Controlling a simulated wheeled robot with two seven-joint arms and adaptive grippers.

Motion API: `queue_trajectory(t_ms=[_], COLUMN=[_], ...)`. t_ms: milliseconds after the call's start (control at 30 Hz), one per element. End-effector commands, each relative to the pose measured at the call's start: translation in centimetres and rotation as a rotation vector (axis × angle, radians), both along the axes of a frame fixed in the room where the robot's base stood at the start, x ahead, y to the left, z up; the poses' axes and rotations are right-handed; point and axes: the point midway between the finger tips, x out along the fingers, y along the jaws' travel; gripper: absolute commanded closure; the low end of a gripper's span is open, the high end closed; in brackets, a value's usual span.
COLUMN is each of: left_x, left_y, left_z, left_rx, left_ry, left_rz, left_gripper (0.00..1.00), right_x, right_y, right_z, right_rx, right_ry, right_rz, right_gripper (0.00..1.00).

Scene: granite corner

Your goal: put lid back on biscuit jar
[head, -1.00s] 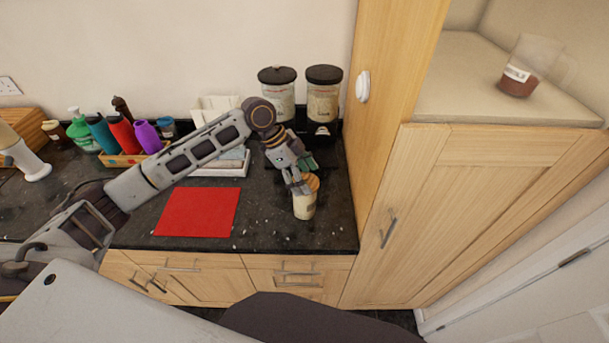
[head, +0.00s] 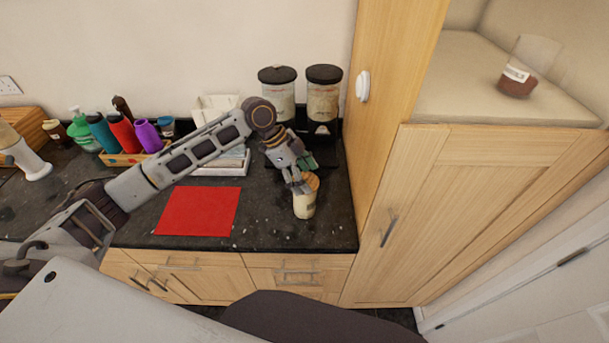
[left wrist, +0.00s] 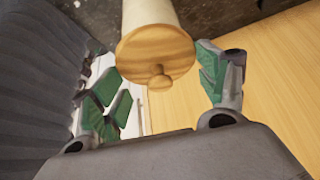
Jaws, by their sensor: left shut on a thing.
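The biscuit jar (head: 304,207) is a pale cylinder standing upright near the right front of the dark counter. Its round wooden lid (head: 311,182) is at the top of the jar, partly hidden by my fingers. In the left wrist view the lid (left wrist: 150,48) shows face on with its small knob (left wrist: 159,80), and the pale jar body (left wrist: 149,12) runs on behind it. I cannot tell whether the lid is fully seated. My right gripper is not in view.
A tall wooden cabinet (head: 385,130) stands close to the right of the jar. Two black-lidded canisters (head: 323,98) stand behind. A red mat (head: 198,211) lies to the left, and a box of coloured bottles (head: 125,158) is further left.

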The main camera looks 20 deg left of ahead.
Motion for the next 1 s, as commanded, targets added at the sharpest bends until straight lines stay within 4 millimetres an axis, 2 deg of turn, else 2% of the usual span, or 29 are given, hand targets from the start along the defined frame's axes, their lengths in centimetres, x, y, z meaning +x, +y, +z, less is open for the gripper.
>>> queue_trajectory(t_ms=[900, 933, 1000], left_x=[0.00, 0.00, 0.00], left_y=[-0.01, -0.01, -0.01], left_z=[-0.03, -0.03, -0.03], left_rx=[0.000, 0.000, 0.000], left_ry=[0.000, 0.000, 0.000], left_rz=[0.000, 0.000, 0.000], left_gripper=[0.49, 0.22, 0.13], right_x=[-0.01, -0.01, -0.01], right_y=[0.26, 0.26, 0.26], right_z=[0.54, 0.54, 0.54], right_rx=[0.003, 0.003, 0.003], right_ry=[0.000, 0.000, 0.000], right_rz=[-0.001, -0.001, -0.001], right_gripper=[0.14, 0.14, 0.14])
